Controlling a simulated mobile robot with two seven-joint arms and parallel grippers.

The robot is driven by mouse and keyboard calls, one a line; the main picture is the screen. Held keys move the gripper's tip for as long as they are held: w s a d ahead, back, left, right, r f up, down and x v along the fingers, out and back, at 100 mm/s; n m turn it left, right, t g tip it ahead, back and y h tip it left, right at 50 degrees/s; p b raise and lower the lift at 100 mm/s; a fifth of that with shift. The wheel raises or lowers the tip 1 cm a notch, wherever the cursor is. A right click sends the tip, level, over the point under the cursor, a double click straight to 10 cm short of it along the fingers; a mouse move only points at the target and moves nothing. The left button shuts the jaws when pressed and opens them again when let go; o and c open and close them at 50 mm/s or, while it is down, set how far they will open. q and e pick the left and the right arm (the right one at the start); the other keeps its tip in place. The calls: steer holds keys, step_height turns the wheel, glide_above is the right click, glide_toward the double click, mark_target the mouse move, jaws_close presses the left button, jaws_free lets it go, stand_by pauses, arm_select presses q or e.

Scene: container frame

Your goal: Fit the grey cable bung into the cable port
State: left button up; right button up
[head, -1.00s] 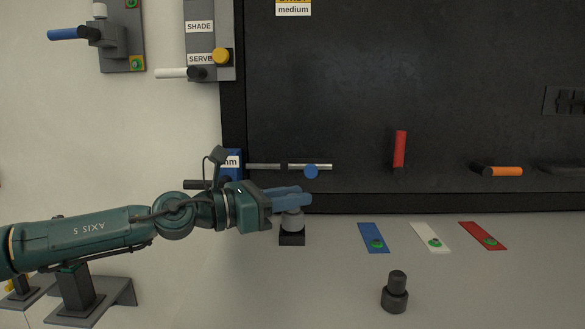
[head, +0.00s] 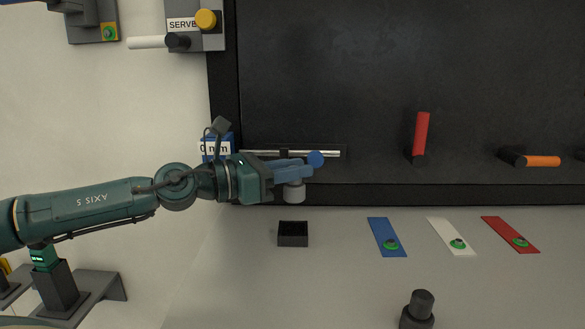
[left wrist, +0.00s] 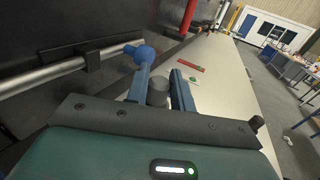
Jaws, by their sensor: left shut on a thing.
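My left gripper (head: 295,170) is shut on the grey cable bung (head: 294,192), a short grey cylinder that hangs below the blue fingers. The bung is clear of the square black holder (head: 293,239) on the table, which looks empty. In the left wrist view the bung (left wrist: 158,90) sits between the two blue fingers. I cannot pick out the cable port in either view. My right gripper is not in view.
A metal rail with a blue knob (head: 316,158) runs close behind the gripper. A red handle (head: 421,136) and an orange handle (head: 542,161) stick out from the dark panel. Blue, white and red plates and a black knobbed post (head: 418,308) are on the table.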

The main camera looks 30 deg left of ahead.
mark_target(291, 196)
arm_select(q)
steer(key=shift+s, duration=0.1)
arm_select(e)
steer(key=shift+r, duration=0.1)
